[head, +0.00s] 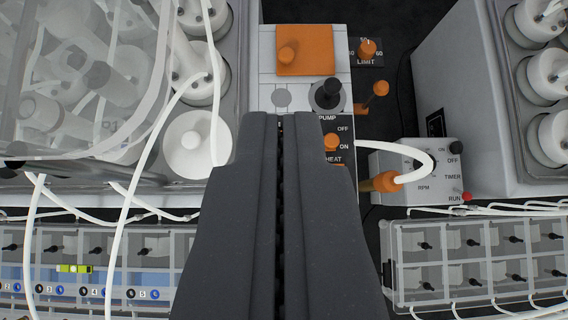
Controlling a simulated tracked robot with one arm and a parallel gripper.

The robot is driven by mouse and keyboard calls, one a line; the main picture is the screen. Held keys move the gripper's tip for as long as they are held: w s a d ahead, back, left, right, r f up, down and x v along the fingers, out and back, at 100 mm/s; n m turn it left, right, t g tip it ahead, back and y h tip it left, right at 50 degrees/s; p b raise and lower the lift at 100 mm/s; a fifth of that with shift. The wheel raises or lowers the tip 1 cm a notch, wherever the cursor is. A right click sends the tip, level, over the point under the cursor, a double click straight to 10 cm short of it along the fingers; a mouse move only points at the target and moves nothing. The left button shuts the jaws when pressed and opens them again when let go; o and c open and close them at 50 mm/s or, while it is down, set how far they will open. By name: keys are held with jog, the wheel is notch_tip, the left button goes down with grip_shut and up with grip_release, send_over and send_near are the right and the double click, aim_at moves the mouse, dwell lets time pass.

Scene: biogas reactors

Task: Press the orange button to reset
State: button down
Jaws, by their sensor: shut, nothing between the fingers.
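A smaller orange knob (332,142) sits right of the tips on the black PUMP/HEAT panel. My fingers hide part of the box.
A black knob (327,94) stands close to the right of the tips. An orange LIMIT knob (368,48) and an orange fitting (380,88) lie further right. A timer box (415,172) with a white hose is at right. Reactor tanks flank both sides.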

jog(key=w+f+g+p, duration=0.2)
jog(key=w+f+g, duration=0.3)
jog(key=f, duration=0.7)
jog(key=shift+d+g+p, duration=0.15)
jog(key=shift+g+p, duration=0.2)
jog(key=shift+g, duration=0.25)
jog(key=x, duration=0.4)
jog(key=p+x, duration=0.1)
jog(key=x, duration=0.7)
jog(key=shift+s+d+f, duration=0.2)
jog(key=shift+s+f, duration=0.05)
jog(key=shift+f, duration=0.2)
jog(key=shift+f+p, duration=0.3)
jog(key=shift+f, duration=0.3)
